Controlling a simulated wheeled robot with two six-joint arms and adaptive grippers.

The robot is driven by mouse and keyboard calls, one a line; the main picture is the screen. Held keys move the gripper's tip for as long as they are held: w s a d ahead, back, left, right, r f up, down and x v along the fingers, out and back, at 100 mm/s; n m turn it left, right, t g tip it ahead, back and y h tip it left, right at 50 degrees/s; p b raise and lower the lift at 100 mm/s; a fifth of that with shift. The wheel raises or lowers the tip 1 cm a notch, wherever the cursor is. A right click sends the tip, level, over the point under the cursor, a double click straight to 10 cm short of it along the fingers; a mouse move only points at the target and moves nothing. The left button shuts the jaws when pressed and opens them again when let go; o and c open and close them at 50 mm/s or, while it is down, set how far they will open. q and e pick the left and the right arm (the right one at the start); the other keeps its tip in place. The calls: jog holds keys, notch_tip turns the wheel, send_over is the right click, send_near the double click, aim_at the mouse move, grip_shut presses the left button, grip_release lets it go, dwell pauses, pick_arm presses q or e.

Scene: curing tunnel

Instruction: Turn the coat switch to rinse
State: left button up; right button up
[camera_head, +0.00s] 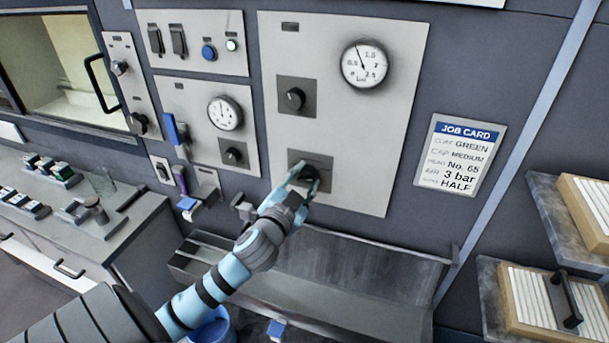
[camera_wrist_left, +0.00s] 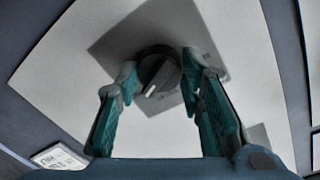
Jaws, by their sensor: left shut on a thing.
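A black rotary knob (camera_head: 309,172) on a dark square plate sits low on the large pale panel (camera_head: 378,120), and I take it to be the coat switch. My left gripper (camera_head: 304,180) is shut on this knob, its teal fingers on either side. In the left wrist view the knob (camera_wrist_left: 158,70) sits between the fingertips, its white pointer mark toward the lower left of the picture. The plate's lettering is too small to read. My right gripper is not in view.
Another black knob (camera_head: 294,98) sits above on the same panel, with a round gauge (camera_head: 365,64) at upper right. A job card (camera_head: 461,155) hangs to the right. A metal trough (camera_head: 350,280) juts out below. Racks with slatted trays (camera_head: 541,300) stand at far right.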

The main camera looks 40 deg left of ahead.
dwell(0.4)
pick_arm(q)
jog(key=o, duration=1.2)
jog(key=shift+c, duration=0.2)
jog(key=v, duration=1.2)
jog(key=shift+w, duration=0.1)
